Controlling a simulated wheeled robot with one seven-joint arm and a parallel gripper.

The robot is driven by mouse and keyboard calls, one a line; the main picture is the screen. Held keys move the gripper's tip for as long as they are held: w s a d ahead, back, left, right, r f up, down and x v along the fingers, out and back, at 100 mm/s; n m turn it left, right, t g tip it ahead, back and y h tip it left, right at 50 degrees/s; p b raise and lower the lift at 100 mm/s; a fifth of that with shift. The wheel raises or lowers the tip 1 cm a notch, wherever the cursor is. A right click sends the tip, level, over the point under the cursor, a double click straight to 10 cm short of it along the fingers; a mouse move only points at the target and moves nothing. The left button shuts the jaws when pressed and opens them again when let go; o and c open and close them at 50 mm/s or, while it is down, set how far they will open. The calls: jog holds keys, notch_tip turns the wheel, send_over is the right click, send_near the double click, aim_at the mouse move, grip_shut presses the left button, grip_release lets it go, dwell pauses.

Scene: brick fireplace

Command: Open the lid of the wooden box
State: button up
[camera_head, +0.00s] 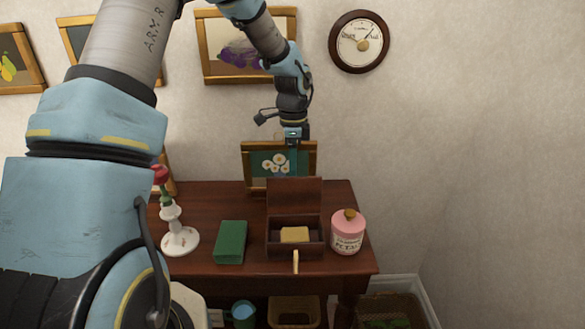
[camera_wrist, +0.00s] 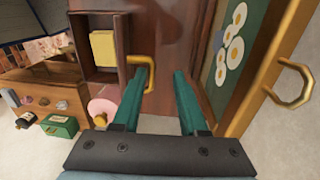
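The wooden box (camera_head: 270,238) stands on the dark wooden table, and its lid (camera_head: 294,193) is raised to about upright. A yellow block lies in the box, which shows at the upper left of the wrist view (camera_wrist: 77,57). My gripper (camera_head: 291,170) is above and behind the raised lid, in front of the daisy picture. In the wrist view, my gripper (camera_wrist: 163,78) is open and empty, with its two teal fingers apart. A gold U-shaped handle (camera_wrist: 150,68) is close to the left fingertip; I cannot tell if they touch.
A pink jar (camera_head: 348,236) stands right of the box and a green book (camera_head: 231,242) left of it. The framed daisy picture (camera_head: 248,170) is close behind my fingers. The wall is just behind the table.

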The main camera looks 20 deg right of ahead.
notch_tip(320, 180, up, 11)
jog(key=b, duration=0.2)
jog(key=shift+w+d+f, duration=0.15)
jog(key=shift+w, duration=0.3)
jog(key=s+a+f+n+t, duration=0.1)
jog(key=s+a+f+n, duration=0.1)
jog(key=a+n, duration=0.5)
jog(key=s+a+f+n, duration=0.1)
jog(key=s+a+n, duration=0.4)
jog(key=a, duration=0.7)
jog(key=s+a+f+n+t, duration=0.1)
jog(key=s+a+n, duration=0.3)
jog(key=a+n, duration=0.4)
jog(key=shift+s+a+f+n+t+h, duration=0.15)
jog(key=shift+a+f+n+t+h, duration=0.2)
jog(key=shift+a+f, duration=0.55)
